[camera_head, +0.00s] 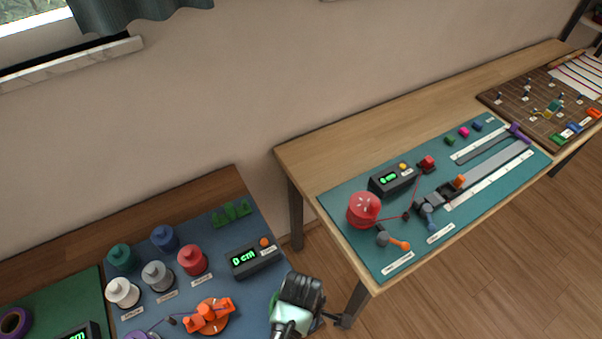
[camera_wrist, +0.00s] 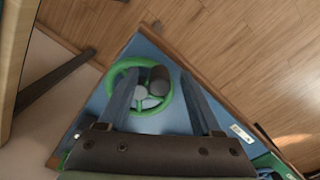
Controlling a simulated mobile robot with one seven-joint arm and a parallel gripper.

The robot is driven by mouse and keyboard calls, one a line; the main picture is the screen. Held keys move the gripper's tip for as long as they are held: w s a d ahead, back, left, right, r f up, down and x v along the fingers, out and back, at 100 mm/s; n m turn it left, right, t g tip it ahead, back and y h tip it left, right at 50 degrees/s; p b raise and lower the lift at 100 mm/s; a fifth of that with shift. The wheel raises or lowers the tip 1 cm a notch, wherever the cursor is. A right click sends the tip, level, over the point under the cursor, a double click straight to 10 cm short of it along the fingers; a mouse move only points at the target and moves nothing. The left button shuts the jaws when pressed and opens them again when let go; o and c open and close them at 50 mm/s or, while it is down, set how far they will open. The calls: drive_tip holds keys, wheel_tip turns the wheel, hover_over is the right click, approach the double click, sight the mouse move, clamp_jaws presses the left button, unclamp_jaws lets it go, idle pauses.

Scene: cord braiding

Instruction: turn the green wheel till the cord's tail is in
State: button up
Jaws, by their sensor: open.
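The green wheel (camera_wrist: 116,72) lies on a blue board in the wrist view, with a grey hub (camera_wrist: 141,93) and a dark upright knob (camera_wrist: 159,79) on its right side. My gripper (camera_wrist: 158,76) is open, its two fingers apart in front of the wheel. The knob appears between them, and nothing is held. In the head view my gripper (camera_head: 298,293) is at the bottom centre, by the right edge of the blue board; I cannot make out the wheel there. A thin purple cord (camera_head: 158,323) shows near the orange device (camera_head: 208,317). Its tail cannot be told.
Several coloured spools, such as a red one (camera_head: 192,260), stand left of my gripper. A black display box (camera_head: 253,258) is close by on the board. A second table (camera_head: 300,160) on the right carries a teal mat (camera_head: 340,205) with a red drum (camera_head: 363,210) and tools.

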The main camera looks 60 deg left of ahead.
drive_tip(key=shift+c, duration=0.2)
clamp_jaws()
idle(0.5)
